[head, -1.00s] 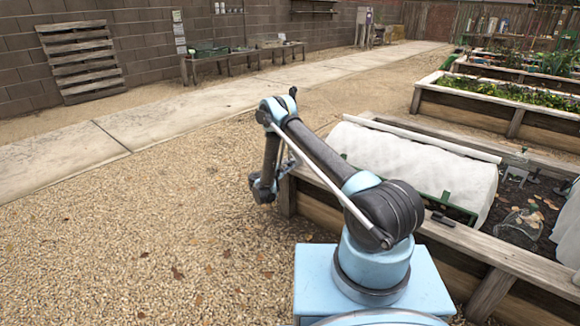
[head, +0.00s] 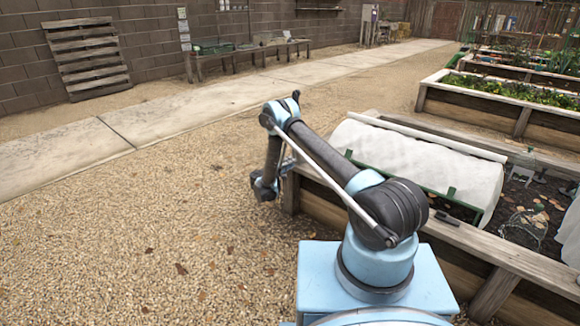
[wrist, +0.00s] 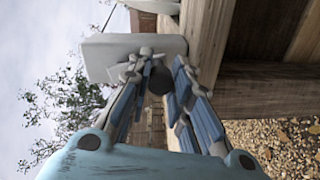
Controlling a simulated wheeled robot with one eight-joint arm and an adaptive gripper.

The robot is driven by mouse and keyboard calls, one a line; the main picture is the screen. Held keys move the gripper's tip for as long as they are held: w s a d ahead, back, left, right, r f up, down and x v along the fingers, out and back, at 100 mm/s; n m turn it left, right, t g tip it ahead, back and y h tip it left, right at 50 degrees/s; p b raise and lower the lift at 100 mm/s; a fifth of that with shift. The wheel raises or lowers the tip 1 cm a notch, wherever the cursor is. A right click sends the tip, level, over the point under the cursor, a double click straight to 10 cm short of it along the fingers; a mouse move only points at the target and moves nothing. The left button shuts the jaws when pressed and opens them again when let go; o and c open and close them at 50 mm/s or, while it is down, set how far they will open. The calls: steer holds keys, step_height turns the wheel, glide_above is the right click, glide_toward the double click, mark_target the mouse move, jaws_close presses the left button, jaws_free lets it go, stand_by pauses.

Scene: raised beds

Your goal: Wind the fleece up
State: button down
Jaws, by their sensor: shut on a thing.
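The white fleece (head: 425,165) lies over a low hooped tunnel on the near raised bed. A pale tube (head: 430,136) runs along its far side and a green bar (head: 420,188) along its near lower side. In the wrist view, a dark round knob (wrist: 160,82) sits between the fingertips of my gripper (wrist: 158,80), in front of a pale grey block (wrist: 125,55) beside the timber. My gripper is shut on this knob. In the head view my gripper is mostly hidden behind my wrist at the bed's left corner.
The timber edge of the bed (head: 500,252) runs close to my arm and base. A small dark object (head: 447,218) lies on it. Other planted beds (head: 470,112) stand behind. Gravel (head: 120,240) to the left is open, with a paved path (head: 170,118) beyond.

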steer(key=shift+f, duration=0.1)
stand_by(0.3)
steer(key=c, duration=1.4)
jaws_free()
steer(key=v, duration=1.2)
steer(key=shift+w, duration=0.1)
